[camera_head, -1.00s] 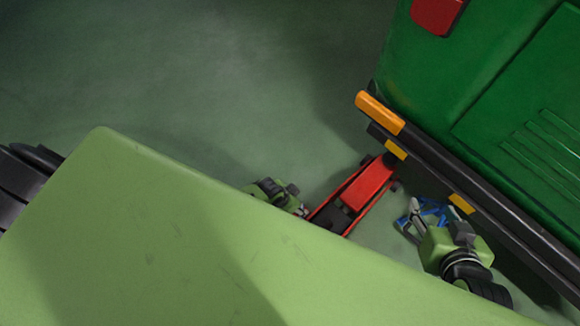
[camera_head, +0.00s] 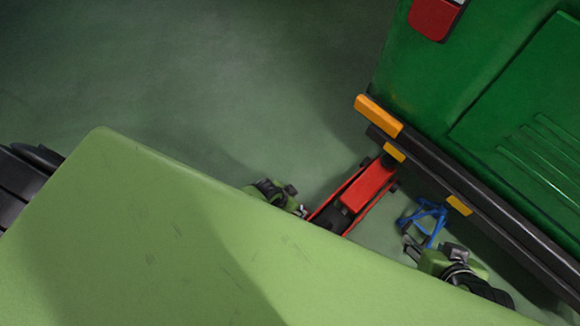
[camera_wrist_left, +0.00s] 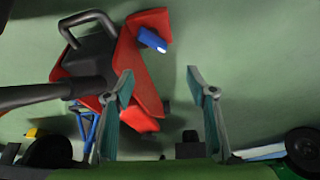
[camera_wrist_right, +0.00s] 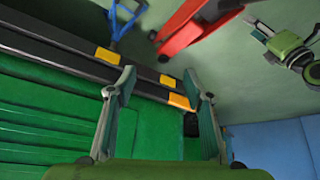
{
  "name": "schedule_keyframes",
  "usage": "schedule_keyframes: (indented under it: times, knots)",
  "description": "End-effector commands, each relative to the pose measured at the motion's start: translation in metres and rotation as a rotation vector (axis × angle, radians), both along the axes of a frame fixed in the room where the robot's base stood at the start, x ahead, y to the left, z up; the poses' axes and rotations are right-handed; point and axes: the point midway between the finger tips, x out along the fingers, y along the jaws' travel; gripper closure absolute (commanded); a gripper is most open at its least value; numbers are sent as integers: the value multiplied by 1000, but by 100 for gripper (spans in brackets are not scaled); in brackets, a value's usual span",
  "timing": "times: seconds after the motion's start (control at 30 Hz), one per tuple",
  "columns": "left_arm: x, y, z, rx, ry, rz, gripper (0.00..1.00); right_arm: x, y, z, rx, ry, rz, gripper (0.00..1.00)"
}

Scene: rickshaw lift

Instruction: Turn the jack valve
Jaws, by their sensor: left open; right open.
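The red floor jack (camera_head: 369,187) lies on the floor with its far end by the truck's bumper. In the left wrist view, the jack (camera_wrist_left: 148,70) shows a blue piece (camera_wrist_left: 153,40) on its side and a dark handle; I cannot tell which part is the valve. My left gripper (camera_wrist_left: 160,82) is open beside the jack, with nothing held; in the head view it is partly hidden behind my green body. My right gripper (camera_head: 411,248) is open and empty, just in front of the blue jack stand (camera_head: 431,217). The right wrist view shows its spread fingers (camera_wrist_right: 157,84).
The green truck (camera_head: 490,90) with its dark bumper (camera_head: 480,212) fills the right side. The blue stand is at the bumper, right of the jack. Free floor (camera_head: 230,80) lies left of the jack.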

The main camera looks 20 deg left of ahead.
Motion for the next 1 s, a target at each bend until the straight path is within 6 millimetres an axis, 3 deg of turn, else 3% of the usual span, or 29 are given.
schedule_keyframes:
  times: [0.9,1.0]
  knots:
    - [-6,5,20,0,0,0,49,-63,-18,-5,-52,256,-21,53]
    - [-7,5,23,0,0,0,49,-59,-17,-13,-52,257,-20,53]
